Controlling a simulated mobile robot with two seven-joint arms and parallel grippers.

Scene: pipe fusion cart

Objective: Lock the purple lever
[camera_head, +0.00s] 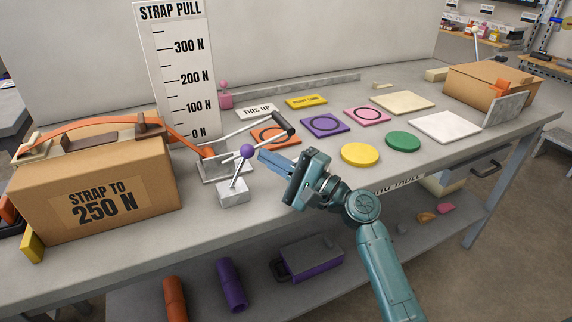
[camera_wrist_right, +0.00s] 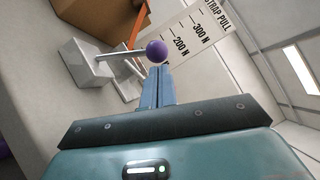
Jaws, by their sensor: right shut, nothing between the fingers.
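The purple lever is a purple ball knob (camera_head: 247,151) on a thin metal rod, standing tilted up to the right from a small grey block (camera_head: 232,193) near the table's front. My right gripper (camera_head: 264,158) is shut and empty, its blue fingers pointing left just right of the knob. In the right wrist view the purple knob (camera_wrist_right: 156,51) sits just beyond the closed fingertips (camera_wrist_right: 157,70); I cannot tell whether they touch. The rod and grey block (camera_wrist_right: 84,62) show to its left. My left gripper is not in view.
Behind the knob stands a metal ratchet (camera_head: 217,165) with a black-gripped handle (camera_head: 283,123) and orange strap. A strapped cardboard box (camera_head: 95,185) is at left, before a force scale board (camera_head: 178,70). Coloured tiles and discs, including a yellow disc (camera_head: 360,154), lie to the right.

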